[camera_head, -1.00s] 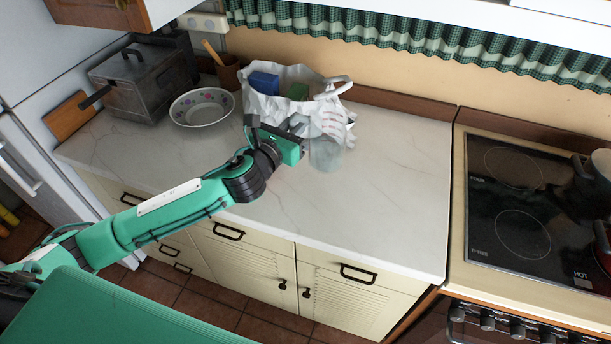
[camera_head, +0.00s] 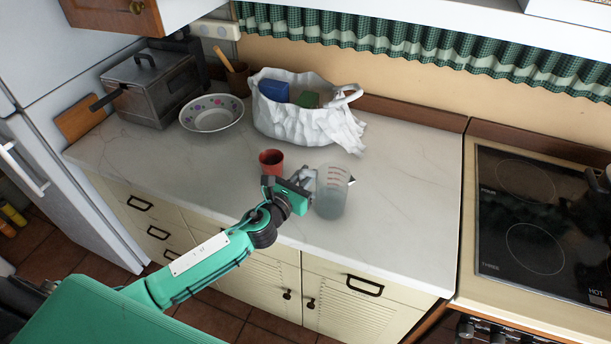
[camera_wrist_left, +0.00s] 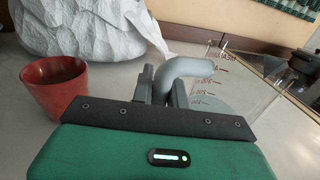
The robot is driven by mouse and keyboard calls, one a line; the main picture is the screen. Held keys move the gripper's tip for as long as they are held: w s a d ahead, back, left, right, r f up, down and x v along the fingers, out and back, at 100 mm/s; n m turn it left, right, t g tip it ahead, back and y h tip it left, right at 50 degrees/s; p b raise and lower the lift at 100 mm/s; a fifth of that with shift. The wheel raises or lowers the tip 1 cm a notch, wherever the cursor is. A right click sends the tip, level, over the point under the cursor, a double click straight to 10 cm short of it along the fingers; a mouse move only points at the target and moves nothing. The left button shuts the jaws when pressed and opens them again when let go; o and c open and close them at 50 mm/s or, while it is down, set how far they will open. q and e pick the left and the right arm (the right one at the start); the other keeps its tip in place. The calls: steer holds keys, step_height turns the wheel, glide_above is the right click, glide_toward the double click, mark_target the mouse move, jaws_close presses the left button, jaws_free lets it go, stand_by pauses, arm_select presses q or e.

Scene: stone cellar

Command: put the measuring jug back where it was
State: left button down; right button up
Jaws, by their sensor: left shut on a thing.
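The measuring jug (camera_head: 332,195) is clear with red markings and stands upright near the front of the marble worktop. My left gripper (camera_head: 303,182) is shut on its grey handle, to the left of the jug's body. The left wrist view shows the curved handle (camera_wrist_left: 188,70) between the fingers, and the clear wall of the jug (camera_wrist_left: 238,98) to the right. I cannot tell whether the jug's base touches the worktop. My right gripper is in neither view.
A red cup (camera_head: 271,162) stands just behind my left gripper; it also shows in the left wrist view (camera_wrist_left: 52,88). Behind are a white bag (camera_head: 290,125) with things in it and a flowered bowl (camera_head: 211,114). The worktop (camera_head: 410,190) is clear to the right, up to the hob (camera_head: 530,215).

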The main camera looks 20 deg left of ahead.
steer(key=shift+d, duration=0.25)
arm_select(q)
steer(key=shift+f, duration=0.1)
steer(key=c, duration=1.4)
jaws_free()
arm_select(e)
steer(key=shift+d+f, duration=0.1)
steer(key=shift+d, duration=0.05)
